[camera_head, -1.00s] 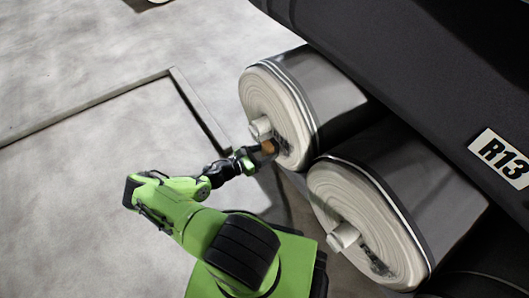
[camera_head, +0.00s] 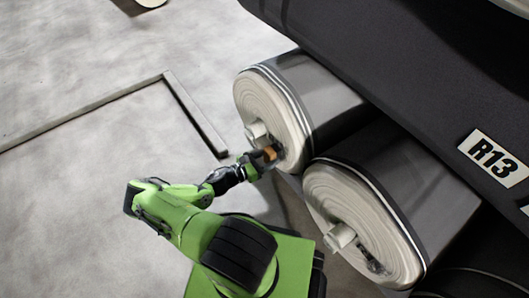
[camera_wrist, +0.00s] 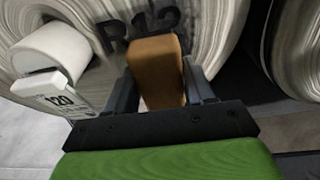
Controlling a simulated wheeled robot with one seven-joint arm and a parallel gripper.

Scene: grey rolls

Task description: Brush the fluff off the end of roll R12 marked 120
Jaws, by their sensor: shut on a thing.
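Roll R12 (camera_head: 262,98) is the farther pale roll in the head view, with a white core tube (camera_head: 256,131) sticking out of its end. In the wrist view its end (camera_wrist: 215,25) carries dark letters R12, and a white tag marked 120 (camera_wrist: 60,98) hangs below the core tube (camera_wrist: 52,50). My gripper (camera_wrist: 158,95) is shut on a brown block-like brush handle (camera_wrist: 156,62). I cannot make out fluff clearly.
A second pale roll (camera_head: 345,190) with its own core tube (camera_head: 340,237) lies close on the right. A low grey floor rail (camera_head: 195,115) runs at left, with open floor beyond.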

